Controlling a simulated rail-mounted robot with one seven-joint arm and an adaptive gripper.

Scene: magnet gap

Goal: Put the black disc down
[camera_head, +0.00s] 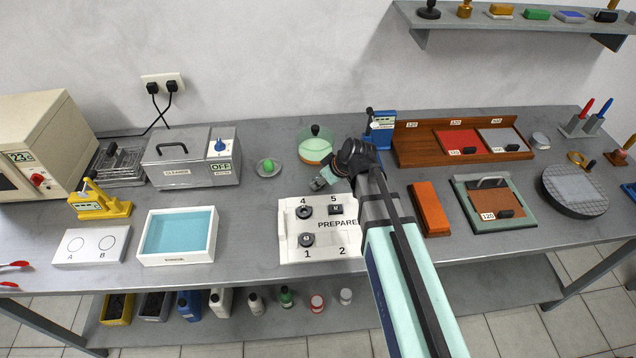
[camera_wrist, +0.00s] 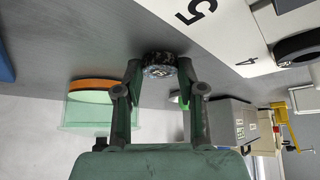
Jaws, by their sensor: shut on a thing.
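My gripper (camera_wrist: 158,85) is shut on a black speckled disc (camera_wrist: 160,65), held between its two fingertips. In the head view my gripper (camera_head: 322,181) is just behind the back left part of the white PREPARED tray (camera_head: 290,251); the disc cannot be made out there. In the wrist view the tray (camera_wrist: 228,32) lies beyond the disc, to the upper right. The tray holds dark round pieces near 4 (camera_head: 304,210) and 1 (camera_head: 306,239), and a dark block (camera_head: 336,209) near 5. My arm covers its right side.
A glass-domed dish (camera_head: 315,147) stands behind my gripper, and a small dish with a green piece (camera_head: 268,168) is to its left. A grey CLEANER bath (camera_head: 193,160) and a blue-filled white tray (camera_head: 178,236) are further left. An orange block (camera_head: 430,209) lies right of my arm.

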